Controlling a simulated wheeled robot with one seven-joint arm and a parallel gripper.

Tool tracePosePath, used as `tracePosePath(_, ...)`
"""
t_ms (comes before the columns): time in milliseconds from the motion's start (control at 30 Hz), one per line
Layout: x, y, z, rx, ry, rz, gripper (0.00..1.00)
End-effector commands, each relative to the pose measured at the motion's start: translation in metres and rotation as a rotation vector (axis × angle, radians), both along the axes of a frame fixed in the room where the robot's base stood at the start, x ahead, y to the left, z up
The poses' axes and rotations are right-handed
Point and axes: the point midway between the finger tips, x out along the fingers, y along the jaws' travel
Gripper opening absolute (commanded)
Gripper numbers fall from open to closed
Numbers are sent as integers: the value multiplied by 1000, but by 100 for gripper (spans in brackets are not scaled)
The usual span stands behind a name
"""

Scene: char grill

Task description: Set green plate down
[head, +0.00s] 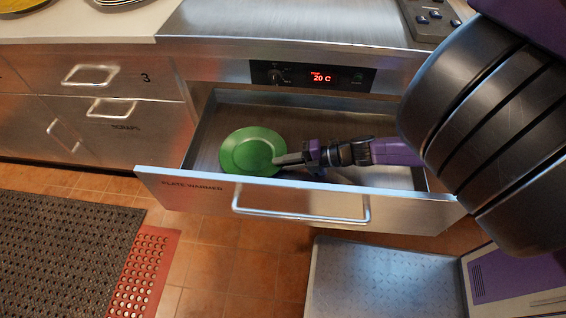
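The green plate (250,150) is round and shows inside the open plate warmer drawer (190,188), in its left part. It looks level or nearly level. I cannot tell whether it rests on the drawer floor or is held just above it. My gripper (284,160) reaches in from the right and its fingertips overlap the plate's right rim. The fingers look close together at the rim, but the gap between them is too small to make out. The plate's front edge is close behind the drawer front.
The drawer's long handle (300,218) sticks out in front. A display (320,77) above reads 20 C. Closed drawers (90,75) stand at left, with a yellow plate (18,5) on the counter above. A dark mat (60,245) and red mat (140,270) lie on the tiled floor. The drawer's right part has free room.

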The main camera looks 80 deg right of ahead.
Motion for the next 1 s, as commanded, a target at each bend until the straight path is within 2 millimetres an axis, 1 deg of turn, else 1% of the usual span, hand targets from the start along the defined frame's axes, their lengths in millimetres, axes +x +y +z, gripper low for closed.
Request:
tracePosePath(167,-21,-3,9,-1,1,-3,13)
tracePosePath(400,-67,-8,26,-2,2,-3,13)
tracePosePath(600,-97,-11,38,-2,1,-1,13)
tracePosePath(700,-106,-12,41,-1,-1,-1,13)
tracePosePath(800,-111,-12,43,-1,0,-1,13)
tracePosePath(1000,-112,-12,44,-1,-1,0,13)
